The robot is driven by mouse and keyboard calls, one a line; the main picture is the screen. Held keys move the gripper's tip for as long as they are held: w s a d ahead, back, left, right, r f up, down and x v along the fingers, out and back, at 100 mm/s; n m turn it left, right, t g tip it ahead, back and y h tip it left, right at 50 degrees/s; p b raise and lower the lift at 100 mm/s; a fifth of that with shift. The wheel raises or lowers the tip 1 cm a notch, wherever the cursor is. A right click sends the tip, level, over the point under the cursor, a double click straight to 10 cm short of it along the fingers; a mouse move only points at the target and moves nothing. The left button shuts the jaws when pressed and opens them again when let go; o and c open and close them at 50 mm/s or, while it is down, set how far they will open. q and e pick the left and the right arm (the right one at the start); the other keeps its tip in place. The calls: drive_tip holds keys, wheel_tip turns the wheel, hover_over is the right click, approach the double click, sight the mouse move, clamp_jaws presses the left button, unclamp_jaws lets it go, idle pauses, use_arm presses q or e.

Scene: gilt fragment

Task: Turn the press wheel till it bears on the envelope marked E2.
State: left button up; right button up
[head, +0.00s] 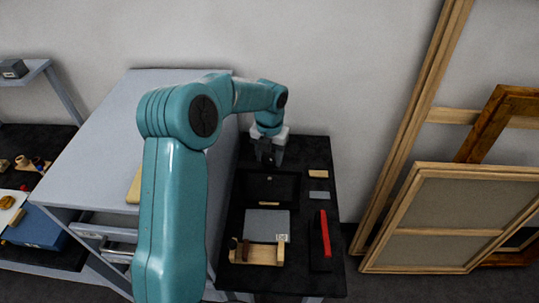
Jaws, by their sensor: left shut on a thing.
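My left gripper (269,152) reaches down at the back of the black bench top and is shut on a small dark thing. The thing is largely hidden by the gripper, and I cannot make out whether it is the press wheel. A flat black square piece (285,188) lies just in front of the gripper. A grey flat sheet (266,222) with a small white label (282,238) lies nearer the front. The label is too small to read, and I cannot pick out an envelope marked E2. My right gripper is not in view.
A small wooden rack (257,254) and a red-topped long piece (325,235) stand at the bench front. A tan block (318,174) and a grey-blue block (319,195) lie at the right. A grey cabinet (110,130) stands left; wooden frames (432,219) lean right.

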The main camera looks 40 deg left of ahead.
sight(270, 157)
use_arm(q)
drive_tip(key=o, duration=1)
drive_tip(key=shift+w+a, duration=0.1)
drive_tip(key=shift+o, duration=0.2)
drive_tip(key=shift+r, duration=0.5)
wheel_tip(270, 157, up, 15)
drive_tip(key=b, duration=0.1)
drive_tip(key=shift+r, duration=0.15)
